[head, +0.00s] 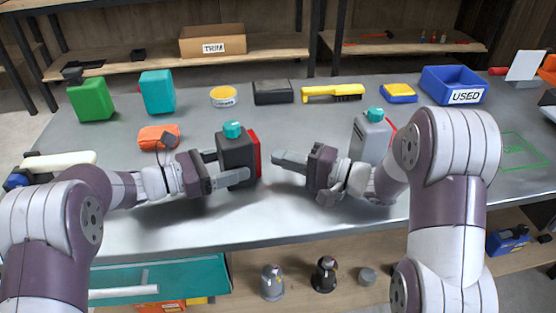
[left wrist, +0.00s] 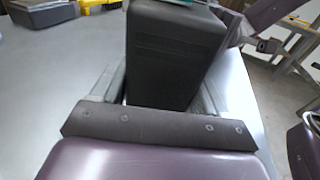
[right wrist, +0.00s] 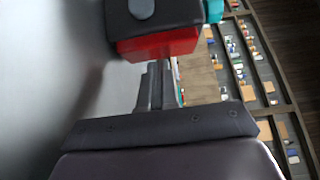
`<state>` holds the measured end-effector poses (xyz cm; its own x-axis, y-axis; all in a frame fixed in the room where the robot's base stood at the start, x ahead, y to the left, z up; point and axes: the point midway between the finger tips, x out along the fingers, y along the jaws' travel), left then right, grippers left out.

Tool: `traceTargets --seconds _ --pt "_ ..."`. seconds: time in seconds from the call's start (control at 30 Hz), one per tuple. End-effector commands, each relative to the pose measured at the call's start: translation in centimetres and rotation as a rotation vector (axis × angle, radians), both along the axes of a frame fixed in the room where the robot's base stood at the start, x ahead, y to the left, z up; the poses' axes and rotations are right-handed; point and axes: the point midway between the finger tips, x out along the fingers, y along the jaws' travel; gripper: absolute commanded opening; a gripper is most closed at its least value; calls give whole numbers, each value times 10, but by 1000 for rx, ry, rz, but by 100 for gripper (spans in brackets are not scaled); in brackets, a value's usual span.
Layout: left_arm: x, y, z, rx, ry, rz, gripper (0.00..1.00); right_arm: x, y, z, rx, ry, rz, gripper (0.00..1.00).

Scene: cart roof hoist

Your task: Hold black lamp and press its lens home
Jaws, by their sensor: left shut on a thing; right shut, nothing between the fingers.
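The black lamp (head: 235,152) stands upright on the grey bench, with a teal cap on top and a red lens (head: 254,153) on its right side. My left gripper (head: 229,167) is shut on the lamp body from the left; the dark body (left wrist: 170,55) fills the space between its fingers in the left wrist view. My right gripper (head: 280,160) is shut and empty, its fingertips pointing at the lens with a small gap. The right wrist view shows the red lens (right wrist: 158,45) just beyond the closed fingers (right wrist: 157,85). Whether the lens is fully seated I cannot tell.
A grey lamp (head: 370,137) with a teal cap stands behind my right gripper. An orange item (head: 158,136) lies behind my left arm. Along the back are a yellow brush (head: 333,93), a black box (head: 273,93) and a blue USED bin (head: 452,84). The bench's front middle is clear.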

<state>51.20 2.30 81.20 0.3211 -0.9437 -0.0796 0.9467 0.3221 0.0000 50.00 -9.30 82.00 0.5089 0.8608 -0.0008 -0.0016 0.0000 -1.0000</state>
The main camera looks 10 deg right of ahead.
Motion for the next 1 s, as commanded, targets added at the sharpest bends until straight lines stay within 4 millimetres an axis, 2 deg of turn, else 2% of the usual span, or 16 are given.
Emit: traceTargets --seconds 0.17,0.57,0.73,1.0 --pt "0 0 -1 1 1 0 45 -4 14 0 1 -1 0 0" --pt "0 0 0 0 1 0 45 -5 17 0 0 -1 1 0" --pt "0 0 0 0 1 -1 44 -9 34 0 -1 -2 3 0" --pt "-1 -1 0 0 1 -3 45 -10 36 0 -1 -1 4 0"
